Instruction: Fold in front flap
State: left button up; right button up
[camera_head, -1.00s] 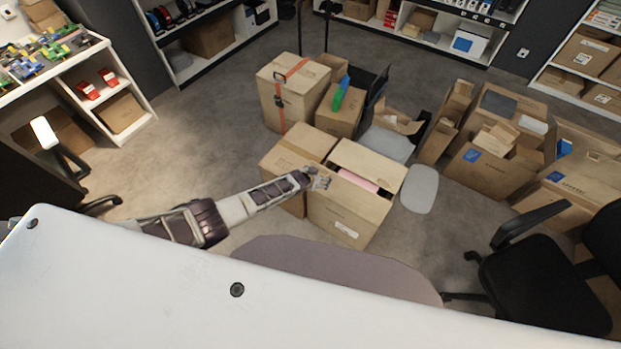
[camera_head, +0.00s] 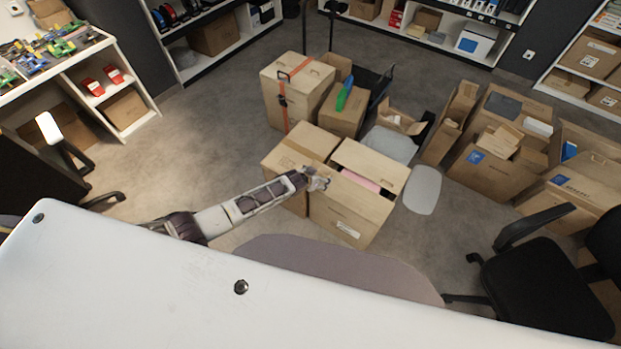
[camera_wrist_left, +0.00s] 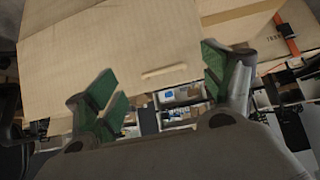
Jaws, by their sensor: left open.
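The carton (camera_head: 345,219) stands on the floor near the middle of the head view, with a white label on its near side. Its top is partly open, and a pink thing (camera_head: 362,182) shows in the gap between its far flap (camera_head: 374,164) and near flap (camera_head: 362,202). My left gripper (camera_head: 319,181) is at the carton's left edge by the gap. In the left wrist view my left gripper (camera_wrist_left: 160,88) is open, its green-padded fingers apart with nothing between them. A broad cardboard surface (camera_wrist_left: 130,45) lies just beyond the fingers; contact is unclear. My right gripper is not in view.
A closed carton (camera_head: 300,147) adjoins on the left. A strapped carton (camera_head: 297,90) and a smaller open carton (camera_head: 344,118) stand behind. Several open cartons are at the right. A black chair (camera_head: 540,265) stands at the front right. Clear floor lies at the left.

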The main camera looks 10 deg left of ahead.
pick_arm(q)
jog(key=v, duration=0.7)
jog(key=shift+r, duration=0.25)
dwell(0.4)
